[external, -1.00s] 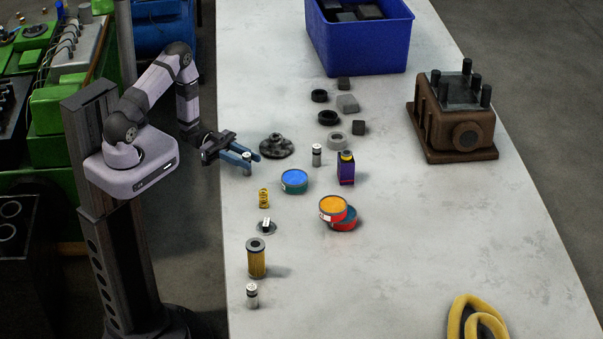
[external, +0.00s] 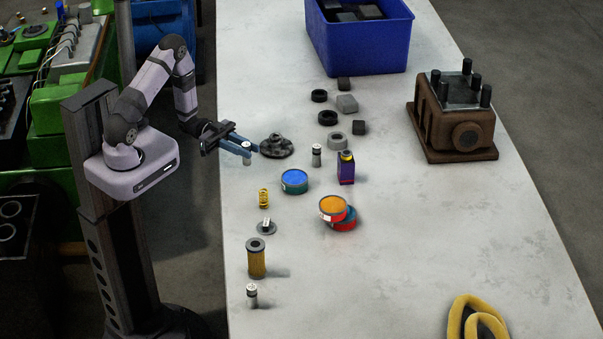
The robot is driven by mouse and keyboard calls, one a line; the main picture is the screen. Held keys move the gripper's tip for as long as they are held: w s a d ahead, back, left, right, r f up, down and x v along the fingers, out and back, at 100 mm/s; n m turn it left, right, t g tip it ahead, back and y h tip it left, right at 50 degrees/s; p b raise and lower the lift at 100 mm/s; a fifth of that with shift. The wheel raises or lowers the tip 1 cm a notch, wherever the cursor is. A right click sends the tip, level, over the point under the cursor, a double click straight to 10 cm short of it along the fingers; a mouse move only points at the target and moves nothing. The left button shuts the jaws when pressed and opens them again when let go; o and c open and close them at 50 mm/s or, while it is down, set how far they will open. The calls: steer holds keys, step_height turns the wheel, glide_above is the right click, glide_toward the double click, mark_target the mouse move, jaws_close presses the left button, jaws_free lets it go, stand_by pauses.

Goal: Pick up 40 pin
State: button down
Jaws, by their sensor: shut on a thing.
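A small metal pin with a white label on top (external: 246,158) is at the left side of the table, between the blue fingers of my gripper (external: 247,149). My gripper is shut on it and holds it upright, seemingly a little above the tabletop. Two similar pins stand upright on the table: one (external: 317,155) to the right, left of the purple bottle, and one (external: 252,295) near the front left edge. The labels are too small to read, so I cannot tell which number each pin carries.
A dark gear-like part (external: 277,146) lies just right of my gripper. A blue-topped can (external: 294,181), a yellow spring (external: 264,198), a filter (external: 256,258) and the purple bottle (external: 346,170) stand nearby. A blue bin (external: 365,48) is at the back.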

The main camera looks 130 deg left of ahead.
mark_target(246, 144)
steer(key=shift+r, duration=3.05)
